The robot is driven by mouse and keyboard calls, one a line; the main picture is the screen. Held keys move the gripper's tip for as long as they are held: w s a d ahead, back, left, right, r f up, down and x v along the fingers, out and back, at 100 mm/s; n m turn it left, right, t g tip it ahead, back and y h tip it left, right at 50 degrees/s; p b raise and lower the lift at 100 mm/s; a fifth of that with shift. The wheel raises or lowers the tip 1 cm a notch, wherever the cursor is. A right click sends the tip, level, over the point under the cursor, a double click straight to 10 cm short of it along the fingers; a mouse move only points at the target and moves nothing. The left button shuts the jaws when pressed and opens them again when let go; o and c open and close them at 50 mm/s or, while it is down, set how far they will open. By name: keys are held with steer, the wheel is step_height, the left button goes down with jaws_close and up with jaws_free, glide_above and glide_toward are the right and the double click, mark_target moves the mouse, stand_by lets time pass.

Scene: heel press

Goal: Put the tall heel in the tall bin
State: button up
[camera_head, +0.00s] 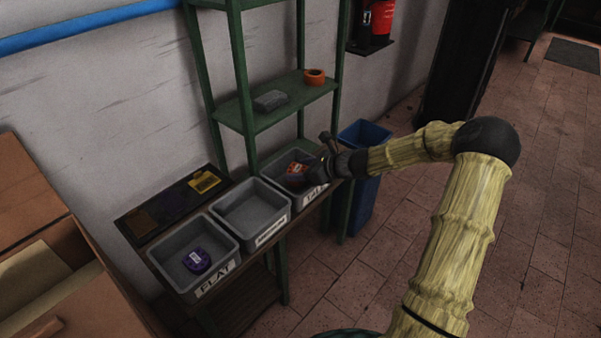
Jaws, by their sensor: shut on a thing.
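The grey bin labelled TALL (311,196) stands at the right end of a row of three bins on a dark bench; my gripper covers part of its label. My gripper (309,171) is over this bin, coming in from the right, and is shut on a red-orange piece with a pale label (297,169), which I take to be the tall heel. The piece shows within the bin's outline. I cannot tell how high it is above the bin floor, or whether it touches it.
The middle bin (250,209) looks empty. The FLAT bin (163,262) holds a purple piece (196,260). A dark tray (146,222) with a yellow piece (204,182) lies behind. A green shelf rack (240,80) rises close behind; a blue bin (366,133) stands right.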

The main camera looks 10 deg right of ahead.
steer(key=shift+r, duration=0.1)
steer(key=shift+f, duration=0.3)
steer(key=shift+f+b, duration=0.3)
steer(key=shift+b, duration=0.15)
steer(key=o, duration=1.1)
steer(key=shift+c, duration=0.2)
steer(key=shift+r, duration=0.1)
